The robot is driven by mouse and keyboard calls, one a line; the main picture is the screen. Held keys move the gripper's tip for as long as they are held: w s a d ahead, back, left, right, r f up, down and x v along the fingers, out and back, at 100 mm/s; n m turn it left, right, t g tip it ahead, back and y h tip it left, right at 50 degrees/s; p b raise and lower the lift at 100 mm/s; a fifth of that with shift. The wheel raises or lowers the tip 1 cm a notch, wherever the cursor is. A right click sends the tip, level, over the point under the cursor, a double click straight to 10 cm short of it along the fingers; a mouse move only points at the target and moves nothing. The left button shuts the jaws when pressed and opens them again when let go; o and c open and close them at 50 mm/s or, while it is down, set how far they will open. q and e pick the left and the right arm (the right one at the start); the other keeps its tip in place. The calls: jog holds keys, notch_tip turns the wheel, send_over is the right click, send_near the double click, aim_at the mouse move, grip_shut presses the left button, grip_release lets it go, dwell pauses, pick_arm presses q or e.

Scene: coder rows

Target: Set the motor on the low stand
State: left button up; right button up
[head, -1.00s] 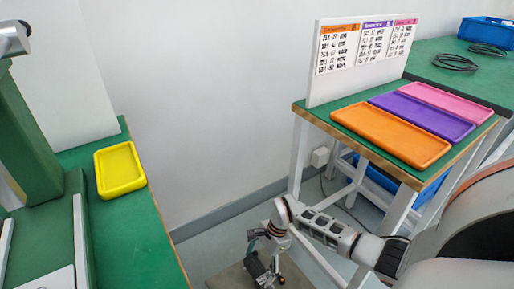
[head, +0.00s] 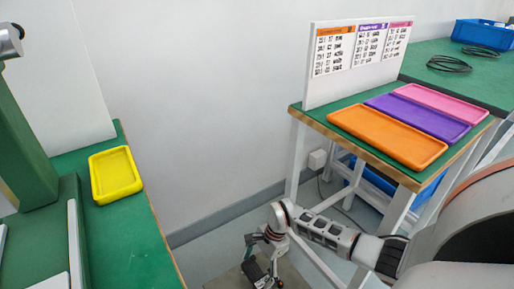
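My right gripper (head: 264,276) hangs at the bottom edge, at the end of the arm that comes in from the right. A dark block-like shape at its fingers may be the motor or part of the gripper; I cannot tell which. The frame edge cuts off its lower end, so the finger opening is unclear. A low grey-brown surface (head: 222,281), possibly the low stand, shows below and around the gripper. Whether anything touches it is hidden. My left gripper is not in view.
A green table with orange (head: 387,137), purple (head: 418,117) and pink (head: 441,103) trays and a sign board (head: 358,60) stands at right. A yellow tray (head: 115,176) lies on the left green bench (head: 125,240). A blue crate (head: 484,34) and coiled cable (head: 449,63) are at back right.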

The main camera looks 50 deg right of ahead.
jog(key=shift+w+r, duration=0.1)
jog(key=shift+w, duration=0.05)
jog(key=shift+f+b, duration=0.3)
jog(key=shift+f, duration=0.15)
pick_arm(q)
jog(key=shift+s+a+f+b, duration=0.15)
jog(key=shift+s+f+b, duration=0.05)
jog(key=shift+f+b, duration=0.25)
pick_arm(e)
jog(key=shift+f, duration=0.55)
